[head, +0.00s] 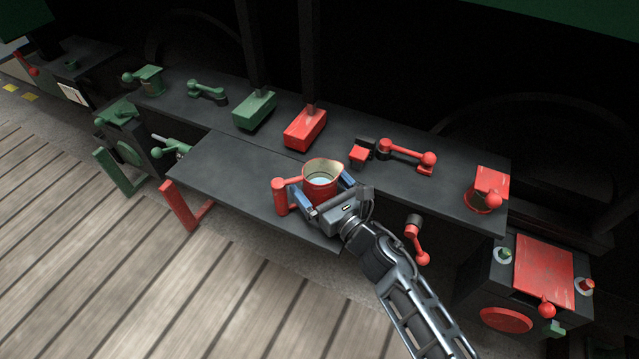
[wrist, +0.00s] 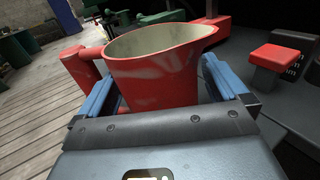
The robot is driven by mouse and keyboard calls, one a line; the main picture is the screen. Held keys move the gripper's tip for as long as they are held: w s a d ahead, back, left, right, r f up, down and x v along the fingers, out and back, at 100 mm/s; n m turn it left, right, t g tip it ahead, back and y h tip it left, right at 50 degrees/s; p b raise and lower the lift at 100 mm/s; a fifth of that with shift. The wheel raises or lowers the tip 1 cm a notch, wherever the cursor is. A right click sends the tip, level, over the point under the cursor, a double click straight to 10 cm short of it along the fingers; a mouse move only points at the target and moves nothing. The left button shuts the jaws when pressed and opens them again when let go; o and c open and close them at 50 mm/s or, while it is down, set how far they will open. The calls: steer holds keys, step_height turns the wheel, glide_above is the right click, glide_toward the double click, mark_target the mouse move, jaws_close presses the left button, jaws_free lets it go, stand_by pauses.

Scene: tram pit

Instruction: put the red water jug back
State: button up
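The red water jug (head: 319,182) stands upright at the right part of the lower dark shelf in the head view. It has a cream inside, a spout at the right and a red handle at the left. Something pale, perhaps water, shows inside it. My gripper (head: 325,200) is at the jug with one blue finger on each side of its body. In the wrist view the jug (wrist: 155,75) fills the space between the blue fingers of my gripper (wrist: 160,85). Whether both fingers press on it is hard to see. The jug's base is hidden.
The lower shelf (head: 230,180) is bare left of the jug. Behind it, a long dark bench (head: 350,125) carries a green block (head: 254,110), a red block (head: 305,128) and several levers. A red lever (head: 415,240) stands close right of my arm. Wooden planks (head: 130,270) lie in front.

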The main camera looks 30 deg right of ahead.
steer(key=shift+s+f, duration=0.1)
steer(key=shift+s+d+b, duration=0.2)
steer(key=shift+s, duration=1.7)
steer(key=shift+s+d+b, duration=0.15)
steer(key=shift+s+d, duration=0.05)
steer(key=shift+s, duration=1.7)
steer(key=shift+s, duration=0.1)
steer(key=s+a+r+m+g+h, duration=0.1)
steer(key=s+r+m, duration=0.1)
steer(key=s+m, duration=0.8)
steer(key=s+a+r+m, duration=0.1)
steer(key=s+r+m, duration=0.1)
steer(key=s+m, duration=0.75)
steer(key=s+r+m+g, duration=0.1)
steer(key=s+r+m, duration=0.4)
steer(key=m, duration=0.3)
steer(key=s+d+r+m+g, duration=0.1)
steer(key=s+r+m, duration=0.4)
steer(key=s+m, duration=0.3)
steer(key=shift+s+m+h, duration=0.2)
steer(key=shift+m+h, duration=0.2)
steer(key=shift+m, duration=0.35)
steer(key=shift+d, duration=0.1)
steer(key=shift+c, duration=0.2)
